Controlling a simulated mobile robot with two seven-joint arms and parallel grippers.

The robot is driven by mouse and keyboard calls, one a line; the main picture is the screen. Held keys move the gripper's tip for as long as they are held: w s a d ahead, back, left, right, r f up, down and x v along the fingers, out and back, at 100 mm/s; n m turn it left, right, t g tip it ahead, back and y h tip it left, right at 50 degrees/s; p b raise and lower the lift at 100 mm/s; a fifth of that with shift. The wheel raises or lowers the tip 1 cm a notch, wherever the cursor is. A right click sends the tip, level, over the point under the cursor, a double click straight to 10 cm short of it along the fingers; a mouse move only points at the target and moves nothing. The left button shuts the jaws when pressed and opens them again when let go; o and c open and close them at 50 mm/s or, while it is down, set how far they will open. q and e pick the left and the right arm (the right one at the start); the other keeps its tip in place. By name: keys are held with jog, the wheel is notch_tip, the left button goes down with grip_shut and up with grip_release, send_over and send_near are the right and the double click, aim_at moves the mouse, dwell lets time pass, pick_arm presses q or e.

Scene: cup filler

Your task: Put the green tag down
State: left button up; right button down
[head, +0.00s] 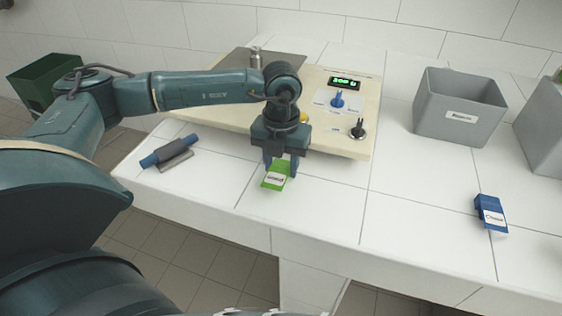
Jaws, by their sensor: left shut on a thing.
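The green tag (275,182) with a white label is between the fingers of my left gripper (280,168). The gripper points down and is shut on it, close over the white tiled counter (220,182) in front of the cream machine. I cannot tell whether the tag touches the counter. The fingers and gripper body hide the tag's upper part. My right gripper is not in view.
The cream machine (345,140) has a green display (344,83), a blue knob (338,99) and a black knob (358,128). A blue roller-like tool (168,151) lies left. A blue tag (491,214) lies right. A grey labelled bin (460,105) stands back right. Counter between is clear.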

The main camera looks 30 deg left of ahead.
aim_at(281, 167)
pick_arm(q)
jog(key=shift+f, duration=0.2)
jog(key=o, duration=0.9)
jog(key=shift+r, duration=0.1)
jog(key=shift+o, duration=0.2)
jog(key=shift+r, duration=0.2)
notch_tip(281, 167, up, 12)
jog(key=shift+f, duration=0.1)
